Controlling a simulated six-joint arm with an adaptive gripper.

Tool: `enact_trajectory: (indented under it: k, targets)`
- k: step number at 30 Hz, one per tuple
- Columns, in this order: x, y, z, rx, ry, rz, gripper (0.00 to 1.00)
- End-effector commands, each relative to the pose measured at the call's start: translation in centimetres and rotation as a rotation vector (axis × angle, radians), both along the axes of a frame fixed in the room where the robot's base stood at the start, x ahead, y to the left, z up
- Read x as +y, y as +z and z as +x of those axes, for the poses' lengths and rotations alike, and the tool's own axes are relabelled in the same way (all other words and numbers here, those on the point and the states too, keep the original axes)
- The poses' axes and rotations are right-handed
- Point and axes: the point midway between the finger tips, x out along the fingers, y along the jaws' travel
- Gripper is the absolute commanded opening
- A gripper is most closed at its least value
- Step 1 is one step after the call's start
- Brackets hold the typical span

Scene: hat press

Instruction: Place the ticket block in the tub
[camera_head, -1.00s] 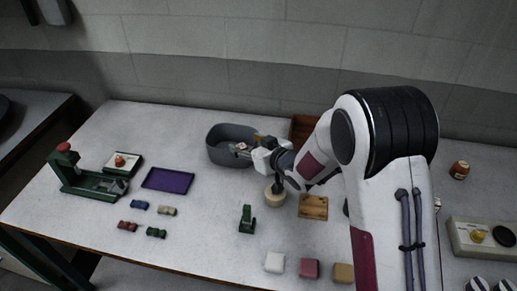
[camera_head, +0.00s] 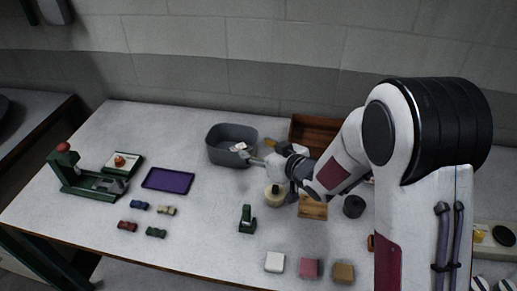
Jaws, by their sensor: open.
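The grey tub (camera_head: 218,156) stands at the back middle of the table. A small white block with reddish marks (camera_head: 238,147), which looks like the ticket block, shows at the tub's right side. It appears to be within the tub, but I cannot tell how it rests. My gripper (camera_head: 252,158) is open, just right of the tub's right wall, with its fingers pointing left toward it. It appears empty and apart from the block.
A brown wooden box (camera_head: 312,131) stands right of the tub behind my arm. A purple tray (camera_head: 168,180) and green press (camera_head: 88,180) lie left. A round cream pot (camera_head: 275,196), a green stapler-like tool (camera_head: 247,219) and a wooden board (camera_head: 313,207) stand in front.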

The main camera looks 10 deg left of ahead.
Motion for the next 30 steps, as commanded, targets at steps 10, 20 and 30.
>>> enact_trajectory:
  k: [10,20,30]
  targets:
    - [0.0,0.0,0.0,0.000,0.000,0.000,0.55]
    - [-0.7,0.6,0.2,-0.002,-0.018,-0.012,0.55]
    - [-6.2,4.4,0.5,0.010,-0.157,-0.104,0.55]
